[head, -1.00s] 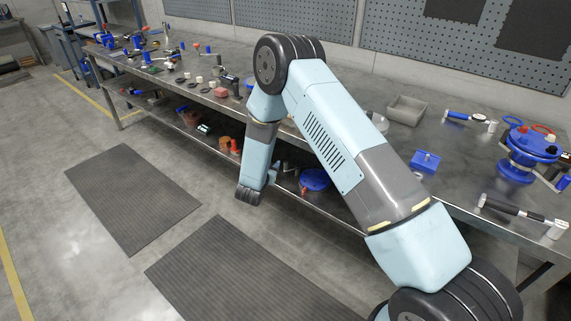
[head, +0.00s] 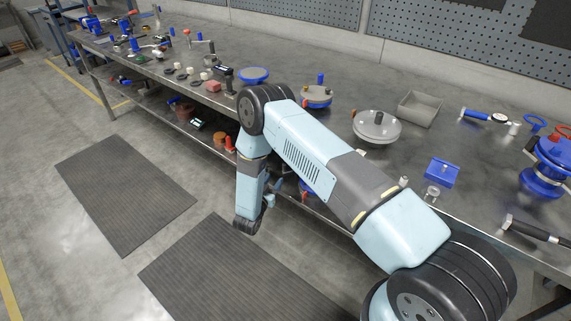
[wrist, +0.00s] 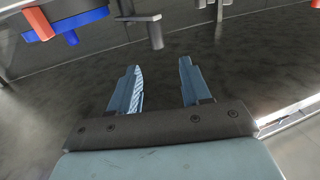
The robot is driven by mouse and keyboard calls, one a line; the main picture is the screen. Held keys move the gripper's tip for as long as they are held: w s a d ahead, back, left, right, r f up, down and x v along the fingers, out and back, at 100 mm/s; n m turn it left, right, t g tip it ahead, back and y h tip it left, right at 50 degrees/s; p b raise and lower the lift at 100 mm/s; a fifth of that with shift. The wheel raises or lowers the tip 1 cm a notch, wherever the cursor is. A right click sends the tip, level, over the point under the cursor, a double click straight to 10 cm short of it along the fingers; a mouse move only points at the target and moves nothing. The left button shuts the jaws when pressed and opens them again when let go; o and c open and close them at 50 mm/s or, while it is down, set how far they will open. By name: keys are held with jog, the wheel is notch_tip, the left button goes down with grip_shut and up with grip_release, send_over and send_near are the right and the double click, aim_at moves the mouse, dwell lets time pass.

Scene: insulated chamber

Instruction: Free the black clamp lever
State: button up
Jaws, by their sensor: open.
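I cannot make out the black clamp lever for certain in either view. A small dark upright fixture (head: 224,74) stands on the bench left of my arm, too small to tell in detail. My gripper (wrist: 158,64) is open in the wrist view, with nothing between its two blue fingers. In the head view my arm hangs down in front of the bench's front edge, and its end is partly hidden. A dark grey rod-like part (wrist: 155,32) shows beyond the fingers in the wrist view, apart from them; I cannot tell what it belongs to.
The steel bench (head: 290,62) carries a round grey lidded piece (head: 376,127), a grey tray (head: 420,108), a blue block (head: 441,173), a blue clamped vessel (head: 546,168) and a black-handled tool (head: 535,231). Floor mats (head: 125,185) lie in front. A lower shelf holds small items.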

aim_at(284, 166)
jog(key=x, duration=1.1)
jog(key=shift+d, duration=0.2)
grip_shut()
